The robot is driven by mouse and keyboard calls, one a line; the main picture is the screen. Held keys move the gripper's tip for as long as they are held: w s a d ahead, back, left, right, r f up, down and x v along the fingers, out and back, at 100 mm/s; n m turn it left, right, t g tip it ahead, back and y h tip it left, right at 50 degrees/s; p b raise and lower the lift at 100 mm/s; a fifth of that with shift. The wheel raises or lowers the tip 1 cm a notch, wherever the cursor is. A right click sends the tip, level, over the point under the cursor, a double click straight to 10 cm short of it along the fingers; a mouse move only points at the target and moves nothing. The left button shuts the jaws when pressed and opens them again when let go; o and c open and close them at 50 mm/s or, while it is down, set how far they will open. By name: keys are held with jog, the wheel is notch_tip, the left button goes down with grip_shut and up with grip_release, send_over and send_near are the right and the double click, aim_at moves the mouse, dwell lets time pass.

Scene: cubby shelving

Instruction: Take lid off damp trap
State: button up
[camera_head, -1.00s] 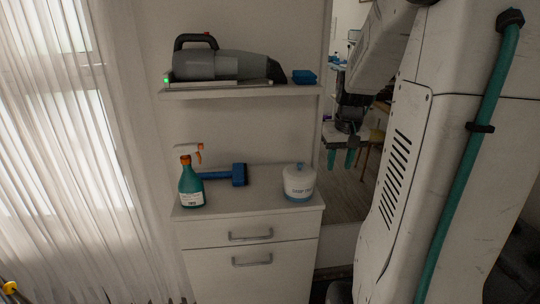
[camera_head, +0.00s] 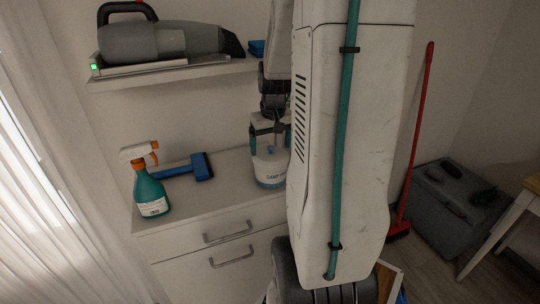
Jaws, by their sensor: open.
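The damp trap (camera_head: 268,172) is a small white tub with blue lettering and a blue base. It stands upright on the top of the white cabinet, near its right end. My gripper (camera_head: 269,142) points down above it, with its teal fingers apart on either side of the tub's top. The gripper is open. The fingers and my arm hide much of the lid and the tub's right edge, and I cannot tell whether the fingers touch the lid.
A teal spray bottle (camera_head: 149,187) and a blue brush (camera_head: 192,168) share the cabinet top (camera_head: 215,202). A shelf (camera_head: 180,72) above holds a grey handheld vacuum (camera_head: 160,41) and a small blue item (camera_head: 256,48). A red-handled broom (camera_head: 415,140) and a grey box (camera_head: 447,205) stand right.

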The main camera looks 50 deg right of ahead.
jog(key=shift+f, duration=0.65)
jog(key=c, duration=1.3)
jog(key=shift+s, duration=0.1)
jog(key=shift+c, duration=0.3)
jog(key=shift+a, duration=0.1)
